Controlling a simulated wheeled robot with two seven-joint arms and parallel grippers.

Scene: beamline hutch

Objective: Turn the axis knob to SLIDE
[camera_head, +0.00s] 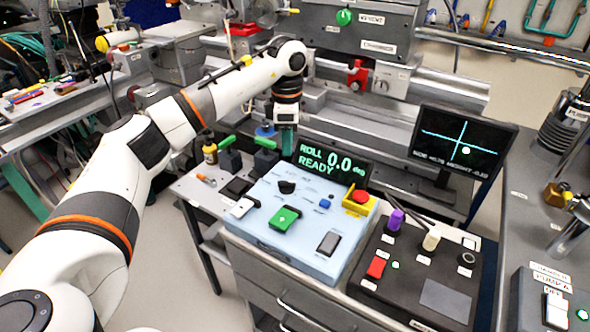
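The light-blue control box (268,240) stands on the cart in the middle. A small black knob (287,187) sits near its back left; its label is too small to read, so I cannot confirm that it is the axis knob. The display (332,166) behind the box reads "ROLL 0.0 deg READY". My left gripper (287,142) points down behind the box, to the left of the display and apart from the black knob. Its fingers are small and seen edge-on, so their opening is unclear. My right gripper is not in view.
The box also carries a green switch (285,219), a blue button (325,203) and a red emergency button (360,196) on yellow. A black panel (445,300) with purple and white knobs stands right. Green-handled levers (227,141) stand left. A monitor (464,141) stands behind.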

